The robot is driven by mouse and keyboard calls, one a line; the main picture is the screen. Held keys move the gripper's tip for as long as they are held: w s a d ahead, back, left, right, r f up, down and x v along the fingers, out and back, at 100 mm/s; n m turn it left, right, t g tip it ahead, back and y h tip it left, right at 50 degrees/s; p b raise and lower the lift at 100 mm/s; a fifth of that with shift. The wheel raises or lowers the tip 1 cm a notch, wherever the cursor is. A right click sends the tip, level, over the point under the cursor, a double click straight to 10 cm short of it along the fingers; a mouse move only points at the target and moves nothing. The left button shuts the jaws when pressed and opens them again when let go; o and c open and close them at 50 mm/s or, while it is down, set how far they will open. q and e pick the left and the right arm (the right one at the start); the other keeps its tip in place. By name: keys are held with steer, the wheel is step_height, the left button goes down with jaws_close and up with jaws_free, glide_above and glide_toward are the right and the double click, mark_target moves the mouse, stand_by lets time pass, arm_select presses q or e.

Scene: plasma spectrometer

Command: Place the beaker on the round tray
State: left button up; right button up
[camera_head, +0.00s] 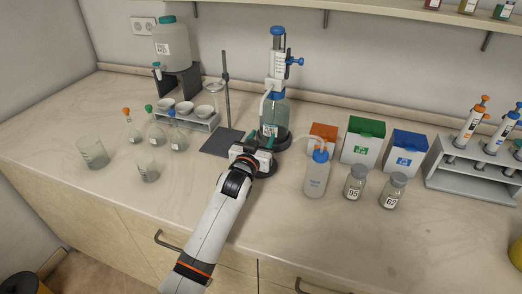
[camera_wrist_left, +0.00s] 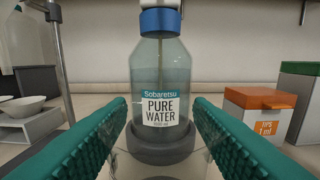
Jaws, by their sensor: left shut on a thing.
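My left gripper (camera_head: 258,144) is at the middle of the counter, in front of the pure water bottle (camera_head: 272,113). In the left wrist view its green fingers (camera_wrist_left: 160,104) are apart, shut on a clear glass thing (camera_wrist_left: 160,165) that looks like a beaker, seen faintly between them. The bottle (camera_wrist_left: 160,80) stands just beyond on a dark grey round base (camera_wrist_left: 160,148), which seems to be the round tray. The base shows partly beside the gripper in the head view (camera_head: 284,143). Two other glass beakers (camera_head: 93,153) (camera_head: 148,170) stand at the left. My right gripper is out of view.
A wash bottle (camera_head: 317,175), two labelled jars (camera_head: 355,184) (camera_head: 393,191) and tip boxes (camera_head: 362,141) stand right of the gripper. A stand (camera_head: 227,95) and a rack of bowls (camera_head: 187,119) are to its left. The front counter is clear.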

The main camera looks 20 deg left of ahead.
arm_select(q)
step_height(320, 180, down, 4)
steer(key=shift+r, duration=0.25)
steer(key=shift+f, duration=0.1)
steer(key=o, duration=1)
steer(key=shift+f, duration=0.1)
